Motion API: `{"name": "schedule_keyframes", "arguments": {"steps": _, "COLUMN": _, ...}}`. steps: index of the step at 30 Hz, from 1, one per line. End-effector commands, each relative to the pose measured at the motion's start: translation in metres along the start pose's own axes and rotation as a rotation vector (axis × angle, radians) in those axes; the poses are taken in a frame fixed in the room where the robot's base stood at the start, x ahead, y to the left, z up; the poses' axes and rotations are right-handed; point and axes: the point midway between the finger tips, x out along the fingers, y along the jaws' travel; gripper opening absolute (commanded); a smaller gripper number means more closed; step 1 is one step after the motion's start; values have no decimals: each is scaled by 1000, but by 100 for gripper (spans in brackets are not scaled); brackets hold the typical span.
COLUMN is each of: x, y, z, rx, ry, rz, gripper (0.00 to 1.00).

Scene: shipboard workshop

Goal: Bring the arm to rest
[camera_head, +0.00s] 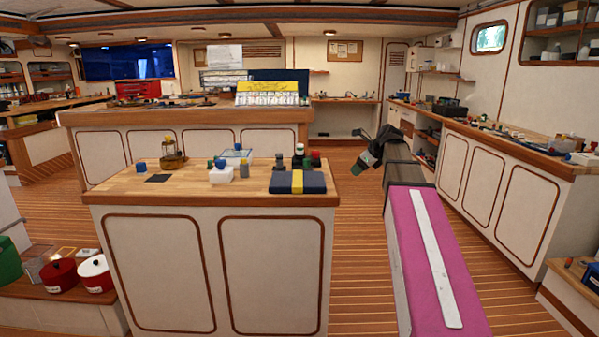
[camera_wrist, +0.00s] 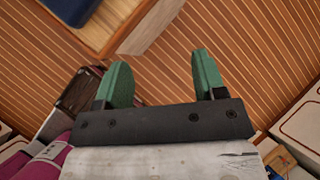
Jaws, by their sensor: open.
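My gripper (camera_wrist: 158,82) shows in the wrist view with two green fingers set wide apart and nothing between them. Planked floor lies beyond the fingertips. In the head view my gripper (camera_head: 362,158) is small, at the far end of my arm, right of the near cabinet's worktop and apart from it. My arm reaches forward from the lower right, with a pink cover and a white strip. The exact finger gap is hard to see in the head view.
A long side counter (camera_head: 500,145) runs along the right wall. Open planked floor (camera_head: 350,255) lies between them.

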Motion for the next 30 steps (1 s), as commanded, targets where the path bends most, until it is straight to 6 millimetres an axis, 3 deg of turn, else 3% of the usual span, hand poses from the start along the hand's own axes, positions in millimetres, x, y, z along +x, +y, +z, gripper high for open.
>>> {"name": "schedule_keyframes", "arguments": {"steps": 8, "x": 52, "y": 42, "z": -53, "rx": -320, "ry": 100, "rz": 53, "gripper": 64}}
{"name": "schedule_keyframes", "arguments": {"steps": 18, "x": 126, "y": 126, "z": -150, "rx": -956, "ry": 237, "rz": 242, "gripper": 64}}
{"name": "schedule_keyframes", "arguments": {"steps": 30, "x": 172, "y": 230, "z": -259, "rx": -1711, "ry": 255, "rz": 599, "gripper": 64}}
